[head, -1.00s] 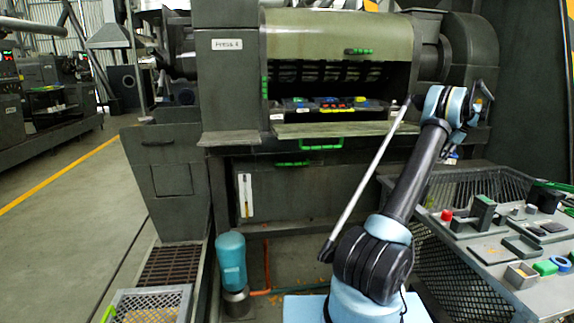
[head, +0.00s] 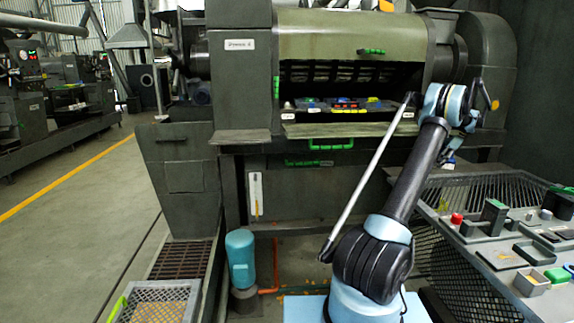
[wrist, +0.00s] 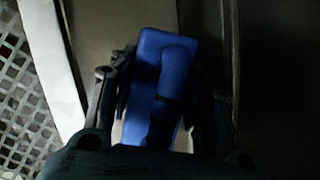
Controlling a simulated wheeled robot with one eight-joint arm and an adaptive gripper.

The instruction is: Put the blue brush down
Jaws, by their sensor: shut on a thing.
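The blue brush (wrist: 165,75) is in the wrist view, a flat blue block with a rounded blue part along it and a dark band across it. My gripper (wrist: 163,65) has a dark finger on each side of the brush and is shut on it. The lower end of the brush is hidden by the gripper body. In the head view my arm reaches up and right in front of the press, and the gripper is mostly hidden behind its own links. The brush cannot be made out clearly there.
The press (head: 235,100) has an open bay with a tray (head: 345,104) of coloured items. A mesh cart at right carries a grey top (head: 480,255) with blocks and a red knob (head: 457,218). A blue cylinder (head: 241,258) and a crate (head: 188,296) stand lower left. Floor is clear at far left.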

